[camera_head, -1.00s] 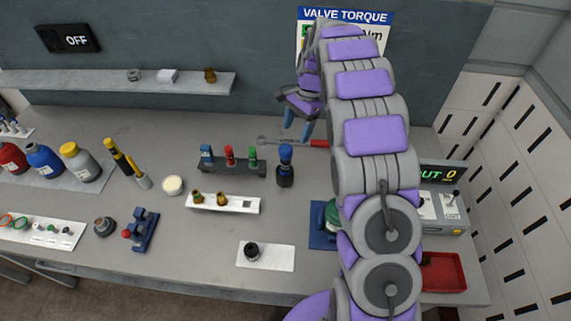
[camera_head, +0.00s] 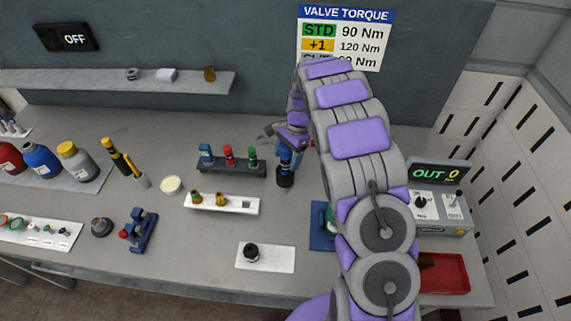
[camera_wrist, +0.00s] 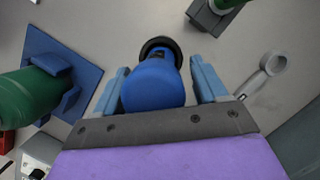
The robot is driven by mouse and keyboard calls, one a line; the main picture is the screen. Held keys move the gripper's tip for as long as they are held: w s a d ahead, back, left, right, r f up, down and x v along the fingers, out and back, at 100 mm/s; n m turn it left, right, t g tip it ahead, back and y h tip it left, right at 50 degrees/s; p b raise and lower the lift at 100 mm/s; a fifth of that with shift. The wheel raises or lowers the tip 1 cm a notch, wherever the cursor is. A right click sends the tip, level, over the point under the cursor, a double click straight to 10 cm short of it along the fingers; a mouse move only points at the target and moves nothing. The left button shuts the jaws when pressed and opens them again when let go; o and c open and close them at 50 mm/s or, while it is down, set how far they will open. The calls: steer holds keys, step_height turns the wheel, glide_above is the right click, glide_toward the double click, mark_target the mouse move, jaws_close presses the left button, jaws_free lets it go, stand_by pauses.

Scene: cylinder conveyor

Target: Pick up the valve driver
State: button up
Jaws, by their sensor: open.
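A blue-topped tool with a black lower body (camera_head: 285,180), which looks like the valve driver, stands upright on the bench right of the small rack. In the wrist view its blue top (camera_wrist: 155,88) and black base ring (camera_wrist: 160,46) show between the two blue fingers. My gripper (camera_wrist: 160,78) is open, one finger on each side of the blue top. Small gaps seem to remain; contact is unclear. In the head view my gripper (camera_head: 291,150) is over the tool and hides most of its top.
A rack (camera_head: 231,168) with blue, red and green pieces stands close on the left. A wrench-like tool (camera_wrist: 264,77) lies nearby. A green cylinder (camera_wrist: 25,98) on a blue plate (camera_wrist: 77,70) stands on the other side. A white holder (camera_head: 240,204) sits in front.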

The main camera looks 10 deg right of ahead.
jaws_close()
stand_by(0.7)
